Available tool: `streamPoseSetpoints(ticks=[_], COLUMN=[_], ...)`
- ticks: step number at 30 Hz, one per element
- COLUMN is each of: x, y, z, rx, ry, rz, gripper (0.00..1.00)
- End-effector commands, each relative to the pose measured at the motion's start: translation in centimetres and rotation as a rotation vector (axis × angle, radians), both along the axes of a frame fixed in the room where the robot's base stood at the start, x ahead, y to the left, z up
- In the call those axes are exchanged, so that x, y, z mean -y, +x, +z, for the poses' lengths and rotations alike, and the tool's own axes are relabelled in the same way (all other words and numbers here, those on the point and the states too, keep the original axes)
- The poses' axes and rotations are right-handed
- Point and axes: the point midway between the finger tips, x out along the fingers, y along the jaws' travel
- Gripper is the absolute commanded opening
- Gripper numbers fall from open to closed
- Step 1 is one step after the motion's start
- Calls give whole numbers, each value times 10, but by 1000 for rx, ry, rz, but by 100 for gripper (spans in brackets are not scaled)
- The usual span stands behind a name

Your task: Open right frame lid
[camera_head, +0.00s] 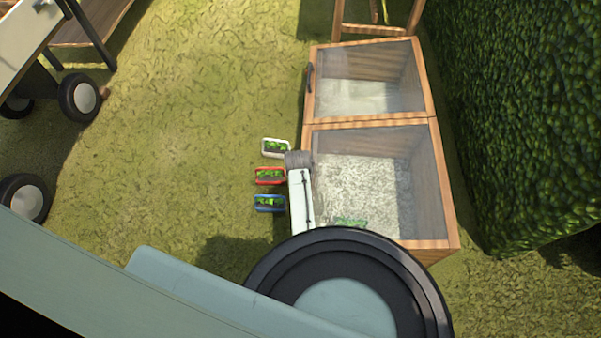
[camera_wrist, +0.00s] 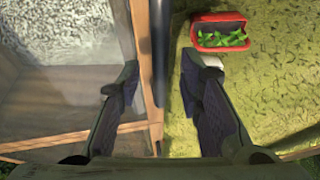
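A wooden frame (camera_head: 380,122) with two glazed sections stands right of centre in the head view. The far section has a lid (camera_head: 365,82) that looks shut, with a dark handle (camera_head: 309,78) on its left edge. The near section (camera_head: 372,180) shows pale gravel; its front part is hidden by my arm. My gripper (camera_wrist: 160,70) is open at the near section's left edge. In the wrist view its fingers stand on either side of the wooden edge and a dark upright bar (camera_wrist: 160,40), probably the near handle. I cannot tell whether they touch it.
White (camera_head: 275,147), red (camera_head: 269,176) and blue (camera_head: 269,203) planters with green plants sit on the grass close left of the frame. The red one also shows in the wrist view (camera_wrist: 219,33). A hedge (camera_head: 520,110) borders the right. Open grass lies left; a wheeled cart stands far left.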

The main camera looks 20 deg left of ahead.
Motion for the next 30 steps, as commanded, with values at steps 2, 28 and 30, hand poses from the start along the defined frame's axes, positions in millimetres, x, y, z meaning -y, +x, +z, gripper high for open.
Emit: streamPoseSetpoints(ticks=[2, 28, 30], x=[0, 0, 0], y=[1, 0, 0], z=[-1, -1, -1], rx=[1, 1, 0], ry=[0, 0, 0], rz=[0, 0, 0], gripper=[33, 0, 0])
